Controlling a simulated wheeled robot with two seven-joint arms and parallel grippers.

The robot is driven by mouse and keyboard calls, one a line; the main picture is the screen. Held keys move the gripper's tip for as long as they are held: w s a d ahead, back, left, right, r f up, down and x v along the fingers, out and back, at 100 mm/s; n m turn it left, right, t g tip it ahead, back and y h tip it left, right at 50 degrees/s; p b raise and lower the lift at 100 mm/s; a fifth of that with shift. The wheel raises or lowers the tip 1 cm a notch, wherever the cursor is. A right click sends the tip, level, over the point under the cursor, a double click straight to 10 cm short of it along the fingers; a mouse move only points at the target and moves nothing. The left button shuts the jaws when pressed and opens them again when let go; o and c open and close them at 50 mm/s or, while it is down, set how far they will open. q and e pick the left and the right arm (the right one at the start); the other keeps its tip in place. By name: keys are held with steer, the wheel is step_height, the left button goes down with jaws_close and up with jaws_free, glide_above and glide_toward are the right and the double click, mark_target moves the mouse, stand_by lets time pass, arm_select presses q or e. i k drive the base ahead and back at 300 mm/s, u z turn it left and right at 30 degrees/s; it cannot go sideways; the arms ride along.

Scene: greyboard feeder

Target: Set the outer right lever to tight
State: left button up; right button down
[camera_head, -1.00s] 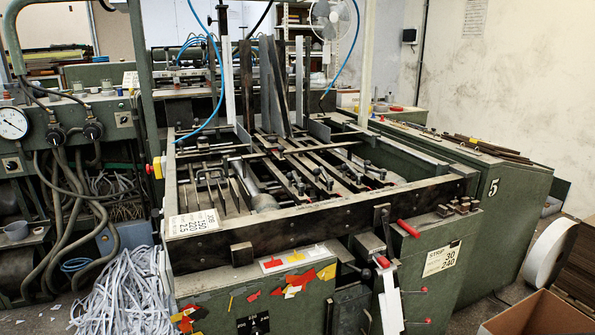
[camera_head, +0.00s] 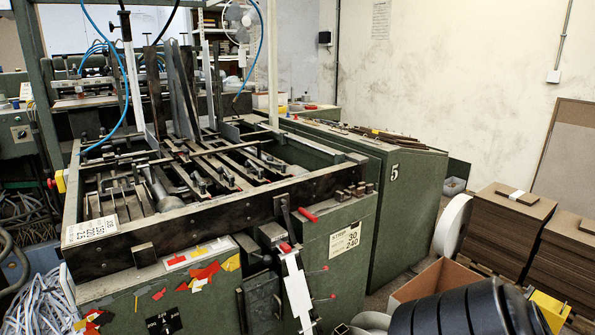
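The feeder (camera_head: 335,225) is a dark green machine with an open bed of metal rails. Several small dark levers stand on the rails, with small red marks near some of them. The rightmost lever (camera_head: 272,160) is near the right side of the bed. It is too small to tell its setting. A red handle (camera_head: 308,214) sticks out at the front edge. Another red-tipped handle (camera_head: 285,247) is below it, above a pale metal strip (camera_head: 297,290).
A cardboard box (camera_head: 432,278) and a white roll (camera_head: 452,225) stand right of the feeder. Stacks of brown board (camera_head: 505,225) are farther right. Paper strips (camera_head: 40,295) lie at the left.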

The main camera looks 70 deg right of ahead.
mark_target(283, 165)
steer(key=u, duration=0.15)
steer(key=k, duration=0.3)
steer(key=z, duration=0.95)
